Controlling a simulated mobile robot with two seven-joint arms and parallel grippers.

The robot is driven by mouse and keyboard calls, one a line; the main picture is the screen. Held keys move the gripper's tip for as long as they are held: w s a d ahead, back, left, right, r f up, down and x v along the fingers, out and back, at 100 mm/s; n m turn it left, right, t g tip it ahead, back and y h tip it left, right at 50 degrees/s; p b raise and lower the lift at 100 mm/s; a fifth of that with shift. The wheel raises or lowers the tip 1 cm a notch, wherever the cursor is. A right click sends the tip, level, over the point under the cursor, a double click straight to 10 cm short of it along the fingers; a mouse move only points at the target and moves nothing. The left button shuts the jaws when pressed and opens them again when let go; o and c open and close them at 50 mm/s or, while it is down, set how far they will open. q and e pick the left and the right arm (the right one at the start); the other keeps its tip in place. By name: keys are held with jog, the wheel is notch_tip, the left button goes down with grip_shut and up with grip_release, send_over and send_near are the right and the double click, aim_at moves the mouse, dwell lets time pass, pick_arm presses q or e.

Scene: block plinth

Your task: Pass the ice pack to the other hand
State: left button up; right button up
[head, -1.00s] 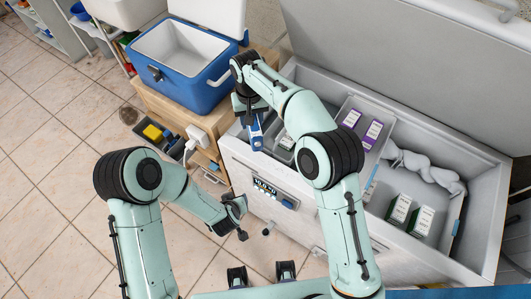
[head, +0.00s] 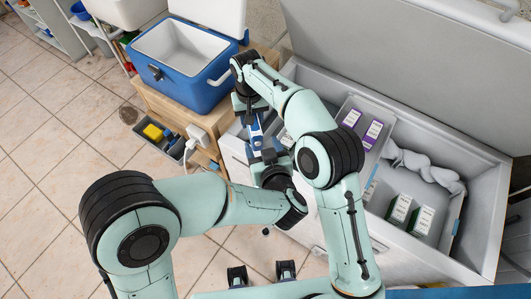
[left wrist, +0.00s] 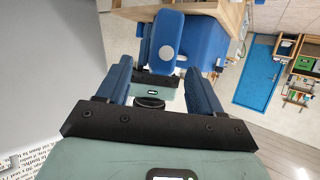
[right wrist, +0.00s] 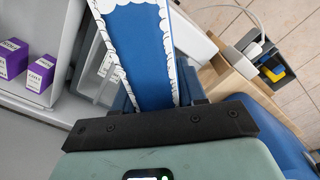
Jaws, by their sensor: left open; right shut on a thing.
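The ice pack (head: 256,132) is a flat blue slab with frosty white edges. It is large in the right wrist view (right wrist: 141,50), standing out from my right gripper (right wrist: 160,95). In the head view my right gripper (head: 251,113) is shut on its far end, above the freezer's front left corner. My left gripper (head: 267,156) is just nearer the camera, open, close to the pack's near end. In the left wrist view its two blue fingers (left wrist: 160,82) stand apart, with my right gripper (left wrist: 165,45) visible beyond the gap.
The open chest freezer (head: 460,150) holds purple-marked boxes (head: 362,126), green-marked boxes (head: 411,214) and a white lumpy bag (head: 428,171). A blue cooler (head: 183,85) stands open on a wooden stand (head: 215,125). Tiled floor (head: 60,150) is clear at left.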

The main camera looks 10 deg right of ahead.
aim_at(256, 131)
pick_arm(q)
jog(key=x, duration=0.8)
jog(key=shift+w+a+f, duration=0.1)
jog(key=shift+w+f, duration=0.1)
jog(key=shift+w, duration=0.05)
jog(key=c, duration=1.2)
pick_arm(e)
jog(key=o, duration=1.3)
